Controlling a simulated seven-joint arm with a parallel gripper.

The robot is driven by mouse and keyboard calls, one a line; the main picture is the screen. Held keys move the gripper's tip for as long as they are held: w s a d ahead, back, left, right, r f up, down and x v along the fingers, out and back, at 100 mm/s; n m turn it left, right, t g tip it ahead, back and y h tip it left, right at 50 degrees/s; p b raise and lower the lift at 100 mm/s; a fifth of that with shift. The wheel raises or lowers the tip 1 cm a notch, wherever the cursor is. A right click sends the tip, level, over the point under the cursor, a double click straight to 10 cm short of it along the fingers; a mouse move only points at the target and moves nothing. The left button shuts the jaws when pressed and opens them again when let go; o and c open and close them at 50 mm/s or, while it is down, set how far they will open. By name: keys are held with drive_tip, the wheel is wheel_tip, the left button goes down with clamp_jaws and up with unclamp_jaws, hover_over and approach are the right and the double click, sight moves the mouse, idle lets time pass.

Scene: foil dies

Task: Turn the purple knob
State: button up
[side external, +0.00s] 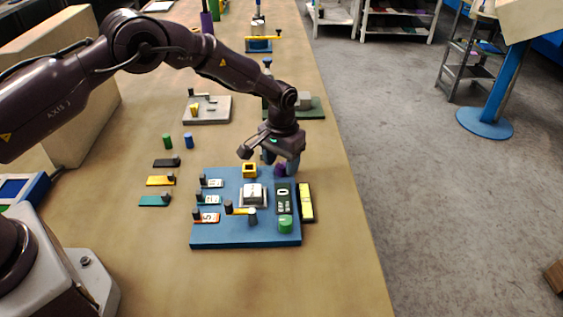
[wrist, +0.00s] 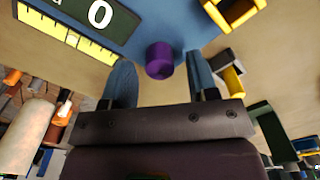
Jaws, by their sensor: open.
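The purple knob (wrist: 159,60) is a short round cylinder on the blue board, seen in the wrist view between and just beyond my two blue fingertips. In the side view the knob (side external: 281,170) shows only partly at the board's far right corner, below my gripper. My gripper (side external: 281,160) is over that corner, and its open fingers (wrist: 160,75) stand either side of the knob's line with nothing between them that they grip. Whether a finger touches the knob cannot be told. The blue board (side external: 225,236) lies flat on the table.
A yellow square frame (side external: 249,170) stands left of the knob. A dark panel with a "0" (side external: 283,193), a green knob (side external: 286,224) and a yellow scale (side external: 307,202) are nearer the front. Small coloured blocks lie left of the board. The table's right edge is close by.

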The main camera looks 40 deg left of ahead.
sight(282, 164)
wheel_tip(282, 164, up, 12)
drive_tip(key=shift+r, duration=0.15)
idle(0.4)
drive_tip(key=s+a+r+t, duration=0.2)
drive_tip(key=s+r, duration=0.4)
drive_tip(key=s, duration=0.5)
drive_tip(key=s+a+r+t, duration=0.1)
drive_tip(key=s+a+r, duration=0.1)
drive_tip(key=s+r, duration=0.5)
drive_tip(key=s+a+r+m+t, duration=0.1)
drive_tip(key=s+r, duration=0.5)
drive_tip(key=s, duration=0.9)
drive_tip(key=shift+s+a+r+t, duration=0.2)
drive_tip(key=shift+s+a+t, duration=0.05)
drive_tip(key=shift+a+t, duration=0.5)
